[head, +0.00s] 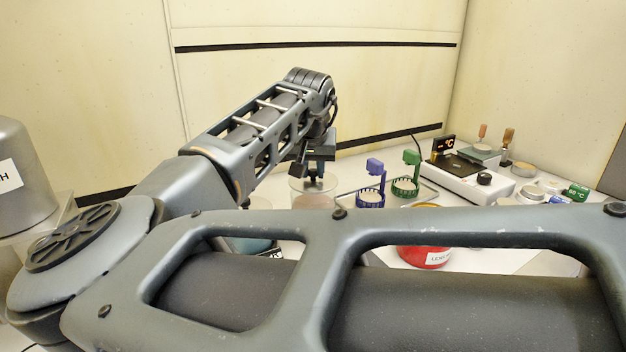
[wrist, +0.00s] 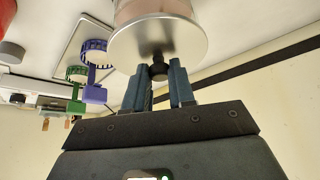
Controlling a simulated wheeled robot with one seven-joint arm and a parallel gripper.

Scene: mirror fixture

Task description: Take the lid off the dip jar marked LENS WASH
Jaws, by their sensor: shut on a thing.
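My gripper (wrist: 159,88) is shut on the black knob (wrist: 158,66) of a round silver lid (wrist: 160,42). In the wrist view the lid lies against a clear jar with pinkish contents (wrist: 150,9); I cannot tell whether it is seated or slightly lifted. In the head view my gripper (head: 313,181) is over a clear jar with pinkish contents (head: 313,201), partly behind my arm. No label shows on this jar. A red container (head: 415,255) nearer me has a white label starting "LENS"; the rest is unclear.
A jar with teal contents (head: 250,244) stands left of the pinkish jar, mostly behind my arm. Blue (head: 371,197) and green (head: 405,188) holders with tall handles stand close on the right. A white hot plate device (head: 470,182) stands farther right. Walls close off the back.

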